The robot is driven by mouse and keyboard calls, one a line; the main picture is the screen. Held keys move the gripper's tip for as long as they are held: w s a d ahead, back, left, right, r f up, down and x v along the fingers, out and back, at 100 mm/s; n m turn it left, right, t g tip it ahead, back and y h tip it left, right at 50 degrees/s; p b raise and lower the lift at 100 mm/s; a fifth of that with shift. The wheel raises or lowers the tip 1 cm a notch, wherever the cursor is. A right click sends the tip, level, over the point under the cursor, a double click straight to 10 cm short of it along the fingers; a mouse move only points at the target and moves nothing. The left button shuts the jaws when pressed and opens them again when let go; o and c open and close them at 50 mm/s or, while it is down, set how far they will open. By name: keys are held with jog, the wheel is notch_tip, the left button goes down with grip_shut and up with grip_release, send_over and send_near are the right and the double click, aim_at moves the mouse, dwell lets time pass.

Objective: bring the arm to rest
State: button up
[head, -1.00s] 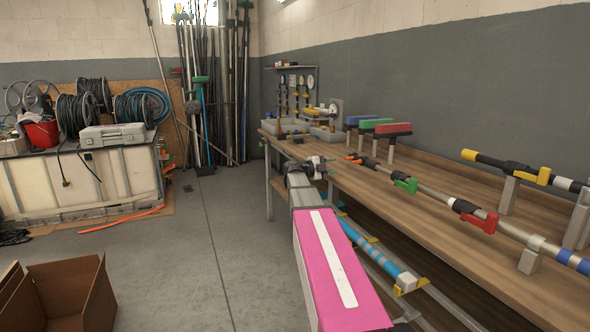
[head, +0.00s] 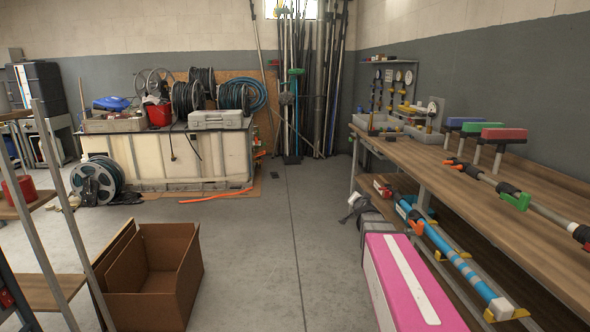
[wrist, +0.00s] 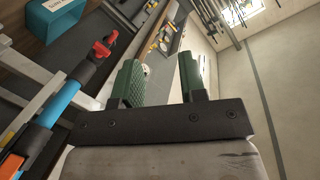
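My gripper (wrist: 161,68) shows its two green ridged fingers in the wrist view. They stand apart with nothing between them, so it is open and empty. In the head view my arm, with its pink link, reaches forward along the left side of the workbench (head: 470,192). My gripper (head: 353,206) is at its far end, small and below the benchtop level, left of the bench's lower shelf. Its fingers are too small to read there. A blue pole (head: 452,255) lies on yellow supports just right of my arm; it shows at left in the wrist view (wrist: 62,97).
An open cardboard box (head: 150,285) stands on the floor left of my arm. A shelf rack (head: 45,205) is at far left. A pale cabinet (head: 165,160) bears hose reels. Poles (head: 305,90) lean in the back corner.

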jog(key=s+a+f+n+g+y, duration=0.4)
jog(key=s+a+f+n+g, duration=0.3)
jog(key=s+f, duration=0.65)
jog(key=s+f+g+h, duration=0.1)
jog(key=s+f+g, duration=0.2)
jog(key=s, duration=0.5)
jog(key=s+f+g+h, duration=0.1)
jog(key=s+f+g, duration=0.3)
jog(key=s+g, duration=0.2)
jog(key=shift+s+a+f+n+h, duration=0.2)
jog(key=shift+s+f+n+h, duration=0.15)
jog(key=shift+s, duration=0.55)
